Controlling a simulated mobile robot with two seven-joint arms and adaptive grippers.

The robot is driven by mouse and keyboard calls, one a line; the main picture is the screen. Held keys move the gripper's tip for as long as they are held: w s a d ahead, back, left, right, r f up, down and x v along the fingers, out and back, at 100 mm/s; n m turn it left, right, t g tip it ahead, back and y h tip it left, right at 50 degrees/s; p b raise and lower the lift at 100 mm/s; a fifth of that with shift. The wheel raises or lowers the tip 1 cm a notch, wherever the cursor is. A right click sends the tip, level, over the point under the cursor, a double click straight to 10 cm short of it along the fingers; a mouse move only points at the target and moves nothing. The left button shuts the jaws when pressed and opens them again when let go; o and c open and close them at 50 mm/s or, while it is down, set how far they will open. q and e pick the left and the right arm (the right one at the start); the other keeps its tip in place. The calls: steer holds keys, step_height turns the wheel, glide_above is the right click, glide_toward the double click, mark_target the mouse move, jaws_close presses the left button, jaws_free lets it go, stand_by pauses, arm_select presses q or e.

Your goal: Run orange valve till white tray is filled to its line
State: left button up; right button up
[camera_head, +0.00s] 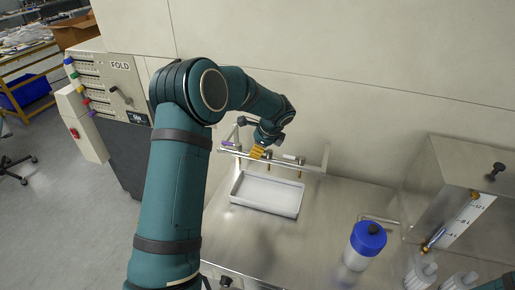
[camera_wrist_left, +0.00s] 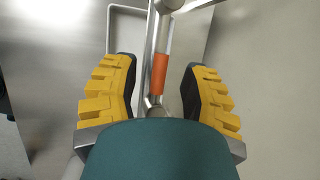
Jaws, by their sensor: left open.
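The white tray (camera_head: 268,211) sits on the steel bench below a horizontal pipe with several taps. Its fill line and any liquid level cannot be made out. The orange valve handle (camera_wrist_left: 159,73) shows in the left wrist view, between the yellow finger pads of my left gripper (camera_wrist_left: 160,92). The fingers are open, with a gap on both sides of the handle. In the head view my left gripper (camera_head: 258,152) is at the pipe, above the tray's back edge, and hides the orange handle.
A purple handle (camera_head: 228,145) and a white handle (camera_head: 291,157) sit on the pipe either side of my gripper. A blue-lidded container (camera_head: 367,240) stands right of the tray. A steel tank (camera_head: 460,190) with a level scale is at the far right. Bench between is clear.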

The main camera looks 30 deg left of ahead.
arm_select(q)
steer(key=shift+a+f, duration=0.1)
steer(key=shift+f, duration=0.15)
jaws_close()
